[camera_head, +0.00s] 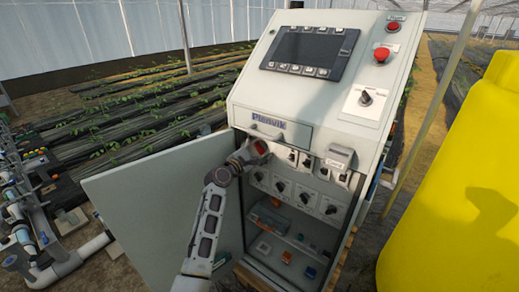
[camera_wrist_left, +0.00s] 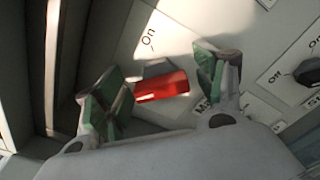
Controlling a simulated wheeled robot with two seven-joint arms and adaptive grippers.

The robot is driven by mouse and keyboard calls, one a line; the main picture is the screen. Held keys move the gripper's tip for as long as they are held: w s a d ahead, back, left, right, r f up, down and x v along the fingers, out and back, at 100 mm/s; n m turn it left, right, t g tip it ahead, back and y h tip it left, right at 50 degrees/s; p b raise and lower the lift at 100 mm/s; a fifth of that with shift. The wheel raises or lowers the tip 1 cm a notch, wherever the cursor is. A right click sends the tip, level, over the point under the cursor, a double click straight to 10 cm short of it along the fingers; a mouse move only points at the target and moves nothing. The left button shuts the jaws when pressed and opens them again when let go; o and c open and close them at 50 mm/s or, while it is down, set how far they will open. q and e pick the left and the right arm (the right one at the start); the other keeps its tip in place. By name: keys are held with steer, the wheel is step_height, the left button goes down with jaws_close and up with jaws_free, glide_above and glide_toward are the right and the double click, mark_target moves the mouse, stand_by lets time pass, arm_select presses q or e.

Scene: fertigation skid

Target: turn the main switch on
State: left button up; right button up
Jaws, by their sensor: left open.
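The main switch is a red handle (camera_wrist_left: 162,87) on a pale plate on the cabinet front. In the left wrist view "On" is printed above it, and a label starting "Ma" is partly hidden. The handle lies roughly sideways in that view, not pointing at "On". My left gripper (camera_wrist_left: 163,76) is open, with one green-padded finger on either side of the handle; I cannot tell if either touches it. In the head view the gripper (camera_head: 254,153) is at the upper left of the switch panel, with a bit of red showing at it. My right gripper is not in view.
The grey cabinet (camera_head: 258,97) has its door (camera_head: 165,200) swung open to the left, beside my left arm. Several black knobs (camera_head: 305,198) sit right of and below the gripper. A red emergency button (camera_head: 382,54) is higher up. A yellow tank (camera_head: 460,190) stands at right.

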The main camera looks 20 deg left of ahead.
arm_select(q)
steer(key=shift+c, duration=0.2)
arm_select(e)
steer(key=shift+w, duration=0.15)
arm_select(q)
steer(key=c, duration=1)
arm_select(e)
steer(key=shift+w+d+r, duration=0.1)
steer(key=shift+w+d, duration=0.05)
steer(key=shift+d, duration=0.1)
